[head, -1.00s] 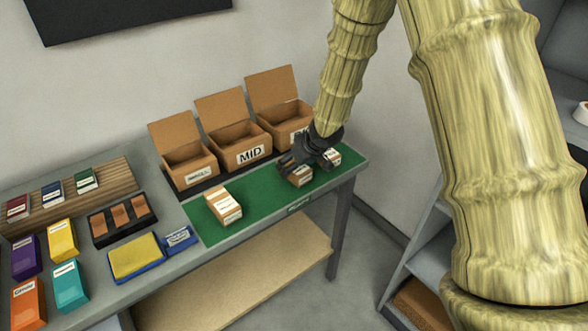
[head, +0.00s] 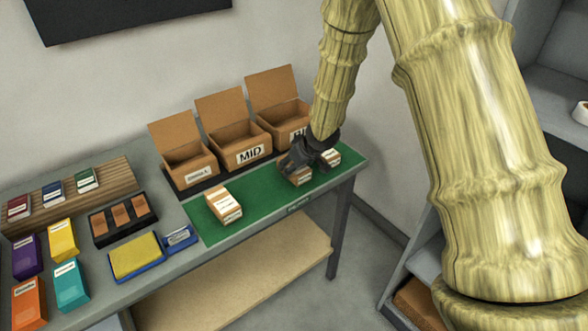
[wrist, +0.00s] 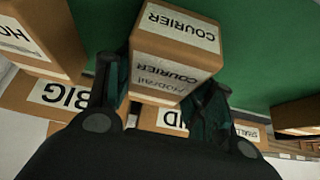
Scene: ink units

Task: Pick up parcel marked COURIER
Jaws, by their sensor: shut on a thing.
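The parcel marked COURIER (wrist: 178,48) is a small brown box with white labels, between my fingers in the wrist view. It also shows in the head view (head: 300,177), on or just above the green mat (head: 262,199); I cannot tell which. My gripper (wrist: 160,92) is shut on it, one finger against each side. In the head view my gripper (head: 298,161) comes down over the parcel from behind and hides its upper part.
A parcel with a label starting "HO" (wrist: 38,38) stands close beside the held one. Another parcel (head: 224,205) sits on the mat's left part. Open boxes marked SMALL (head: 198,172), MID (head: 252,156) and BIG (head: 296,132) stand behind. Clear mat lies between the parcels.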

